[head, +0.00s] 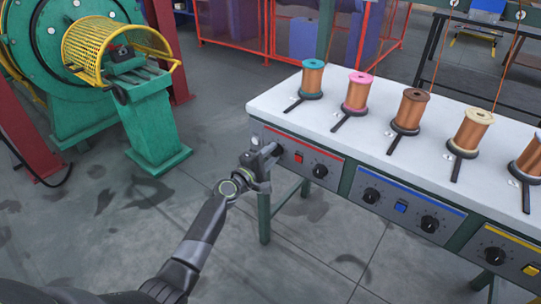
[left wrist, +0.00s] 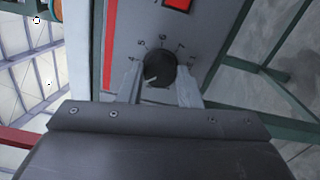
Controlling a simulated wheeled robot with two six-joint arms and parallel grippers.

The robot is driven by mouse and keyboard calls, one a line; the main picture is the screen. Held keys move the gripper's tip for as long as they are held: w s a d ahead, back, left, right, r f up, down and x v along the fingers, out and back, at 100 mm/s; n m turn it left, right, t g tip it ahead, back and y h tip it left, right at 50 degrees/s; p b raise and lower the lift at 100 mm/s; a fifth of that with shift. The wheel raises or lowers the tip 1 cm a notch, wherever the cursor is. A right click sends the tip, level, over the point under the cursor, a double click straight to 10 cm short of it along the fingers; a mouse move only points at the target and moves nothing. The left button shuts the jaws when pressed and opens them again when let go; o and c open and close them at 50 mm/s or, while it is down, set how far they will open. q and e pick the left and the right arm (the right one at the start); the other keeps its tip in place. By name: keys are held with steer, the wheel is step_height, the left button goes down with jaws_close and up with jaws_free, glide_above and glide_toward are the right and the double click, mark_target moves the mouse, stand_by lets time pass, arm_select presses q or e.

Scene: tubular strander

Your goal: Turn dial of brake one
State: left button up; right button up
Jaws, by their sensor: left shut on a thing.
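The red-striped brake panel (head: 335,181) is at the left end of the bench front. My left gripper (head: 265,164) is at its left part, where it covers a dial in the head view. In the left wrist view this black dial (left wrist: 160,67) sits between the two fingers of my left gripper (left wrist: 158,78), which is shut on it. Numbers ring its upper side, and a short white mark shows at its lower left. A red button (head: 298,157) and a second black dial (head: 320,170) are to the right on the same panel. My right gripper is not in view.
The white bench top (head: 300,118) carries several copper spools on black holders. Blue-striped (head: 407,206) and yellow-striped (head: 510,256) panels continue to the right. A green machine (head: 150,125) with a yellow cage stands at the left. The floor between is clear.

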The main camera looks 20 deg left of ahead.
arm_select(q)
steer(key=o, duration=1)
steer(key=shift+c, duration=0.2)
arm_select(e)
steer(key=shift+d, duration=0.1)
arm_select(q)
steer(key=shift+s+a, duration=0.1)
steer(key=shift+s, duration=0.15)
steer(key=p+v, duration=0.1)
steer(key=v, duration=1.6)
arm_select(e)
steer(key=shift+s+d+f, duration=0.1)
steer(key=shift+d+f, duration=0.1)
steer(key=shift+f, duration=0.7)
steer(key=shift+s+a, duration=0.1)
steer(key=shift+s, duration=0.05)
